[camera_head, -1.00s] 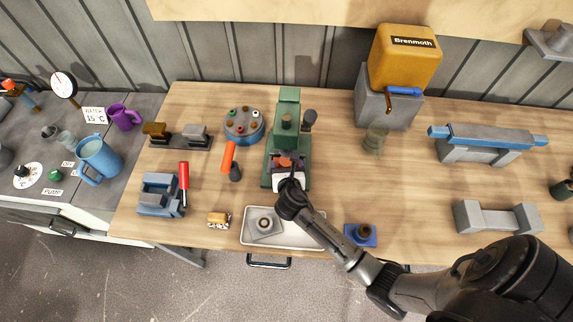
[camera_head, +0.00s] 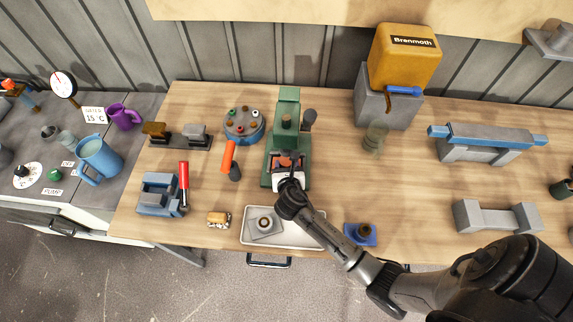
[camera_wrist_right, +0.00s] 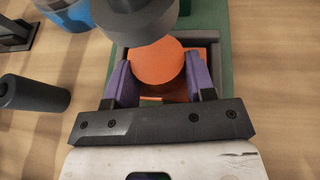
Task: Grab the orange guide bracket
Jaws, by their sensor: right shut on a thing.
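The orange guide bracket (camera_wrist_right: 157,70) shows in the right wrist view as a rounded orange piece with a flat orange part behind it. It sits low in the green press, under the dark ram. My right gripper (camera_wrist_right: 160,77) has its two purple-padded fingers on either side of it and is shut on it. In the head view the bracket (camera_head: 286,163) is a small orange patch in the green press (camera_head: 288,97), partly hidden by my right gripper (camera_head: 287,170). My left gripper is not in view.
A grey tray (camera_head: 250,240) with a grey block lies in front of the press. A blue block (camera_head: 367,240) is to its right.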

